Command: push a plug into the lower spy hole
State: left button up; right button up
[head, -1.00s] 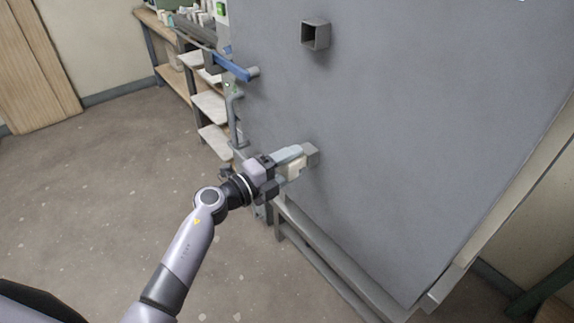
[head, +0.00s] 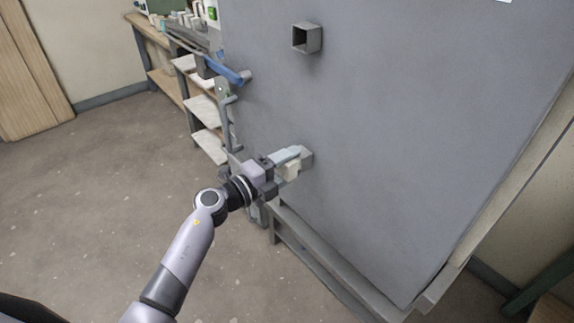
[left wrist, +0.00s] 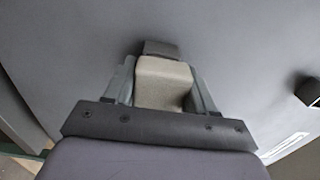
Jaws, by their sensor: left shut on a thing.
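My left gripper (head: 284,163) is at the lower part of the large grey kiln face (head: 400,130). It is shut on a pale, cream-coloured plug (head: 292,171), with a finger on each side. In the left wrist view the plug (left wrist: 163,82) sits between the fingers, its far end at a dark grey square tube (left wrist: 160,48). That tube is the lower spy hole (head: 306,155) in the head view. How deep the plug sits in it is hidden. The upper spy hole (head: 307,37) is an open, empty square tube. My right gripper is not in view.
A blue-handled latch (head: 228,72) and a grey bar handle (head: 227,122) stick out at the kiln's left edge. Shelves with pale slabs (head: 203,108) stand behind it. A grey stand rail (head: 320,262) runs below. The floor at left is clear.

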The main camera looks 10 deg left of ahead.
pick_arm(q)
jog(key=shift+w+d, duration=0.1)
jog(key=shift+w, duration=0.1)
jog(key=shift+w+d, duration=0.15)
jog(key=shift+w, duration=0.05)
jog(key=o, duration=1.4)
jog(key=shift+s, duration=0.1)
jog(key=shift+p+v, duration=0.75)
jog(key=shift+v, duration=0.55)
jog(key=shift+p+v, duration=0.8)
jog(key=shift+v, duration=1.85)
